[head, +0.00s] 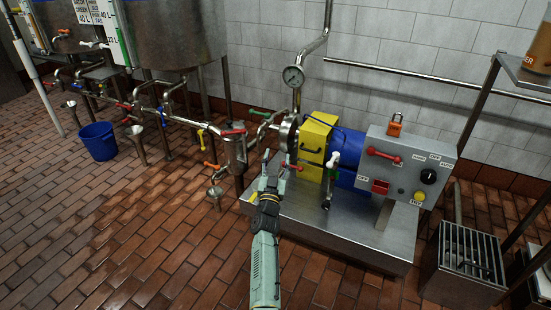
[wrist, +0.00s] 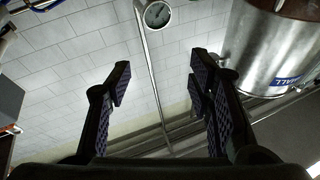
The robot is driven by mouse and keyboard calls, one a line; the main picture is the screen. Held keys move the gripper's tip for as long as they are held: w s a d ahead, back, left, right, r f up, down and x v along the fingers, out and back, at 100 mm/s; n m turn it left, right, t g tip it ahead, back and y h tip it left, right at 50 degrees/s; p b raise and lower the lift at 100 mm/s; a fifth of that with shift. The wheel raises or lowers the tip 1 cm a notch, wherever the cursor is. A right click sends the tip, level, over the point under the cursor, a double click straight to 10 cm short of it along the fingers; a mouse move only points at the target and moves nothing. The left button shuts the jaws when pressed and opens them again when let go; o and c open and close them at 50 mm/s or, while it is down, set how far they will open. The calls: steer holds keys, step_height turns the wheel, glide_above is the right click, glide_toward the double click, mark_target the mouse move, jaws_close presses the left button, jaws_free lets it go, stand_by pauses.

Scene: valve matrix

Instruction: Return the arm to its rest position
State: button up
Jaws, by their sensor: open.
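My arm reaches up from the bottom middle of the head view, stretched toward the pump. My gripper (head: 275,163) is at its far end, in front of the yellow pump guard and right of the steel strainer pot. In the wrist view my gripper (wrist: 160,85) shows two dark fingers spread wide with nothing between them. Beyond the fingers are the white tiled wall, a vertical pipe and a pressure gauge (wrist: 158,15). The gauge also shows in the head view (head: 293,76). Whether the gripper touches anything near the pump is hard to tell, but it holds nothing.
The yellow pump guard (head: 316,140), blue motor (head: 350,150) and grey control box (head: 408,165) stand on a steel plinth (head: 340,232). Valve pipes and a blue bucket (head: 97,141) are at left. A slatted metal box (head: 465,262) is at right. Brick floor at lower left is clear.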

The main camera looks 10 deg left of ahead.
steer(key=shift+a+r, duration=0.25)
steer(key=shift+r, duration=0.1)
